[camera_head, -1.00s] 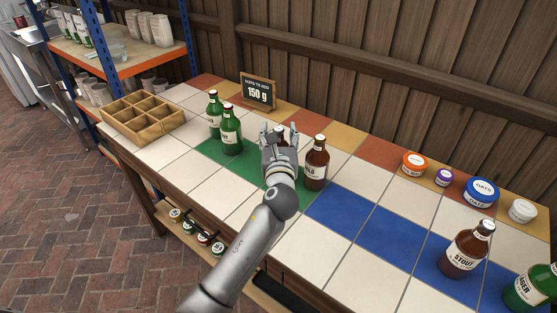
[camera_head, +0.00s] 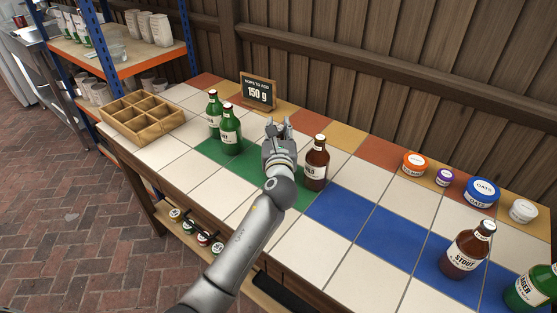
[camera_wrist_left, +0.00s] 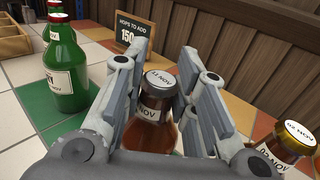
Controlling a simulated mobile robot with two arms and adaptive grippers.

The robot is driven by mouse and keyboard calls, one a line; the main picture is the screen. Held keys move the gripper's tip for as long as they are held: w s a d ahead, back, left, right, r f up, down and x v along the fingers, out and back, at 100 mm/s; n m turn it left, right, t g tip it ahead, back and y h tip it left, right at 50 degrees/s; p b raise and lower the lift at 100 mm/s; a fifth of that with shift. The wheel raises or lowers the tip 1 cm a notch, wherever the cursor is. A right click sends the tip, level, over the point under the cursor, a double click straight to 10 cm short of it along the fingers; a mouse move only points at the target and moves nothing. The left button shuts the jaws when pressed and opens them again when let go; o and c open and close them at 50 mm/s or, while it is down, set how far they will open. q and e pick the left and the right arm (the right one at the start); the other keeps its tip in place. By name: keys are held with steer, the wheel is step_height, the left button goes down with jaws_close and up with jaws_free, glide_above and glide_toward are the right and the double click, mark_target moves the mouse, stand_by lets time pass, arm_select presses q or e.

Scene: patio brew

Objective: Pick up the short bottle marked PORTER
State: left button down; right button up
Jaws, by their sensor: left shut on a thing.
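My left gripper (camera_head: 278,124) is over the green-tiled part of the counter, just left of a brown bottle (camera_head: 316,164) whose label ends in "LD". In the left wrist view my left gripper (camera_wrist_left: 163,62) is shut on another brown bottle (camera_wrist_left: 153,132), with a finger on each side. Its pale cap reads "11 NOV". Its main label is hidden, so I cannot read PORTER on it. My right gripper is not in view.
Two green bottles (camera_head: 231,130) stand left of the gripper. A wooden crate (camera_head: 142,116) and a "150 g" sign (camera_head: 258,92) stand behind. A STOUT bottle (camera_head: 466,252), a LAGER bottle (camera_head: 530,290) and several tubs (camera_head: 481,192) are at right. White and blue tiles (camera_head: 375,238) between are clear.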

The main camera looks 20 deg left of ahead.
arm_select(q)
steer(key=shift+r, duration=0.15)
steer(key=shift+r, duration=0.15)
